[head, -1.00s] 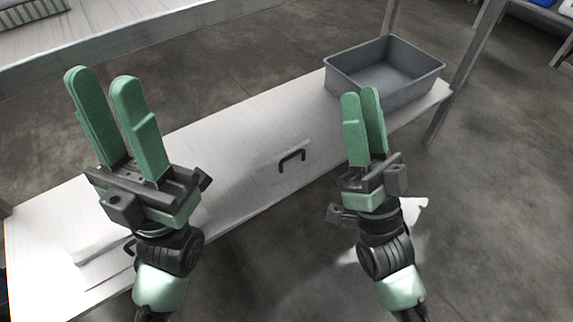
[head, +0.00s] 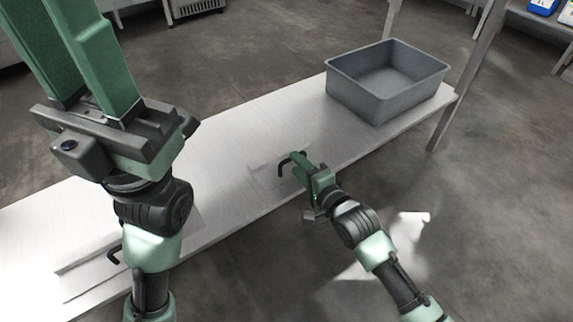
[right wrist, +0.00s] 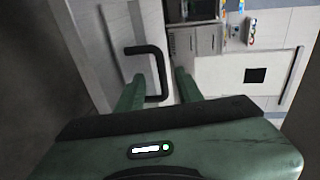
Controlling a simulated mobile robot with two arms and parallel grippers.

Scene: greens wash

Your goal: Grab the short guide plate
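The short guide plate (head: 264,178) is a small pale plate with a black bar handle (head: 284,165), lying on the white bench top near its front edge. My right gripper (head: 301,163) is low over the bench, right at this handle. In the right wrist view its green fingers are apart, and the black handle (right wrist: 157,72) shows between their tips; the fingers are not closed on it. My left gripper (head: 68,40) is raised at the upper left, fingers apart and empty, its tips cut off by the frame.
A grey bin (head: 383,102) stands at the right end of the bench (head: 225,130). Another pale plate (head: 95,268) with a black handle (head: 115,254) lies at the bench's left front, partly behind my left arm. The bench between plate and bin is clear.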

